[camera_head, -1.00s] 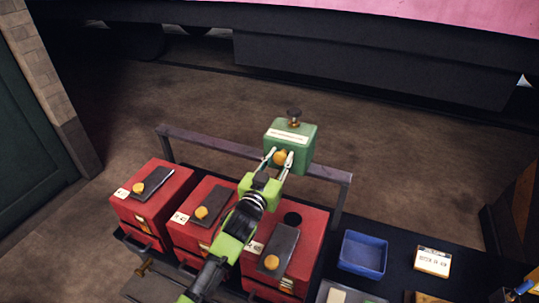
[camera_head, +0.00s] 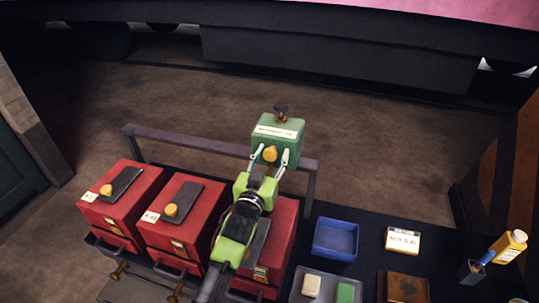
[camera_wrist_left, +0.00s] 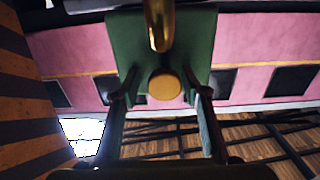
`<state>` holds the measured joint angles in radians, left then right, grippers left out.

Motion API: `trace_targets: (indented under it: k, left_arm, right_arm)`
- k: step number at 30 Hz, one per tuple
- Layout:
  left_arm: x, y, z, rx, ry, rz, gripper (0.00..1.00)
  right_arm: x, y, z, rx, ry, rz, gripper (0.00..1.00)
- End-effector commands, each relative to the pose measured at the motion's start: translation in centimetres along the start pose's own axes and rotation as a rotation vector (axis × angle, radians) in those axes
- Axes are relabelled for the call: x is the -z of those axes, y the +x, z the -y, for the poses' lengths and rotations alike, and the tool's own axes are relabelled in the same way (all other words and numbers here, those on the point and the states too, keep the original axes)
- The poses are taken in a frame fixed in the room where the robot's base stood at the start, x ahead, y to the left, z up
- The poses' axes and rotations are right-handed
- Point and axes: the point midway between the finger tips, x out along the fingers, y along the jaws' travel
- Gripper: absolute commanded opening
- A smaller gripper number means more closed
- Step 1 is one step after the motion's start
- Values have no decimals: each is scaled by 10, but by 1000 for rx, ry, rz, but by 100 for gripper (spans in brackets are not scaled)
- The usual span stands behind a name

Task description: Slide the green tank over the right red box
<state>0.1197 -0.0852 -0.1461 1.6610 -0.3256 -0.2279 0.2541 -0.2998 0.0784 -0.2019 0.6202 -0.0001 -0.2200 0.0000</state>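The green tank (camera_head: 278,145), with a white label, a dark knob on top and a yellow knob in front, is held in the air by my left gripper (camera_head: 271,160). In the left wrist view the tank (camera_wrist_left: 130,45) fills the upper middle, with the yellow knob between my two fingers (camera_wrist_left: 160,95). The right red box (camera_head: 283,228) stands below and nearer than the tank in the picture. My left arm hides much of its top and front. The tank appears clear of this box. My right gripper is not in view.
Two more red boxes (camera_head: 120,195) (camera_head: 187,215), with dark plates and yellow knobs, stand to the left. A metal rail (camera_head: 190,142) runs behind them.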

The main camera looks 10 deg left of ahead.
Motion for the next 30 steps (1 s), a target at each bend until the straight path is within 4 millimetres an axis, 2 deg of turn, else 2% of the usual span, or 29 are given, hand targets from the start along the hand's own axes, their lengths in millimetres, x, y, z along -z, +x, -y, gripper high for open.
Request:
trace_targets:
  k: [10, 14, 24, 30]
  left_arm:
    - [0, -1, 2, 4, 2, 0, 45]
    - [0, -10, 2, 4, 2, 0, 45]
    - [-1, -74, 1, 3, 2, 3, 45]
    - [-1, -105, 0, 1, 1, 2, 45]
  right_arm:
    - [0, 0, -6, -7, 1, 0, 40]
    - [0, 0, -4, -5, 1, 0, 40]
    - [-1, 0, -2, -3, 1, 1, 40]
    - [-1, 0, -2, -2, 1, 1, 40]
